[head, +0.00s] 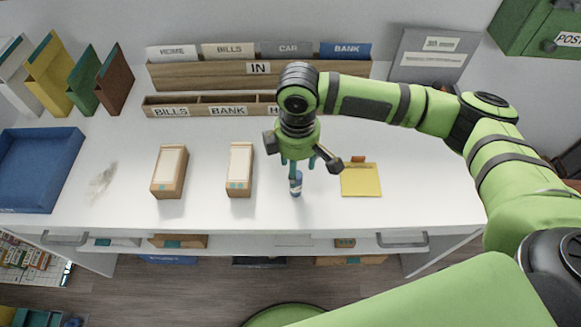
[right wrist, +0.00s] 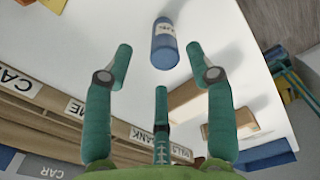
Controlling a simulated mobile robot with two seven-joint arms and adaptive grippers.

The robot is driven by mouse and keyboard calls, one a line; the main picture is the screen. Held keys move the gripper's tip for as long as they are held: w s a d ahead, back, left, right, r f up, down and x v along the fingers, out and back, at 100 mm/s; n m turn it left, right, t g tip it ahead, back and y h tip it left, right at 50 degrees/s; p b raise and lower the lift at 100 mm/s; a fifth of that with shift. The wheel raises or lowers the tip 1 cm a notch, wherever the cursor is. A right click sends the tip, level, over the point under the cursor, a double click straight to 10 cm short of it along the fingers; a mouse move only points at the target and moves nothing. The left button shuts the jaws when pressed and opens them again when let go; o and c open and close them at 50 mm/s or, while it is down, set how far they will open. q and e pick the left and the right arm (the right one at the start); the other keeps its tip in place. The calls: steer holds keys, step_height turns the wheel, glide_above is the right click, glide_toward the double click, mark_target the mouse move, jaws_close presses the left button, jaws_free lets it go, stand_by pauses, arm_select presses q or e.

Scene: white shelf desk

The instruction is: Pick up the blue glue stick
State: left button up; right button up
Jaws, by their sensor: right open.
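The blue glue stick (head: 296,184) stands on the white desk (head: 120,215), blue with a white label. In the right wrist view the blue glue stick (right wrist: 165,44) is ahead of the open fingers, near the gap between the two upper ones. My right gripper (head: 301,163) is above and just behind it in the head view, and its fingers partly cover the stick's top. The right gripper (right wrist: 163,62) has its green fingers spread, with nothing between them. I cannot tell the exact height gap. My left gripper is not in view.
Two brown boxes (head: 168,188) (head: 239,183) stand left of the glue stick. A yellow pad (head: 361,180) lies to the right. A wooden sorter (head: 205,76) and a low divided tray (head: 186,101) line the back. A blue tray (head: 40,168) is at far left.

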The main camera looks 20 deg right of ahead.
mark_target(296, 192)
steer(key=shift+f, duration=0.45)
steer(key=f, duration=0.1)
steer(key=s+f+p, duration=0.1)
steer(key=shift+a+f, duration=0.1)
steer(key=shift+f, duration=0.2)
steer(key=shift+w+f, duration=0.2)
steer(key=shift+f, duration=1.2)
steer(key=c, duration=1.1)
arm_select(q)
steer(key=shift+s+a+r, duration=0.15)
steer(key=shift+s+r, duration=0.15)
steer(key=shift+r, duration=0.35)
arm_select(e)
jaws_close()
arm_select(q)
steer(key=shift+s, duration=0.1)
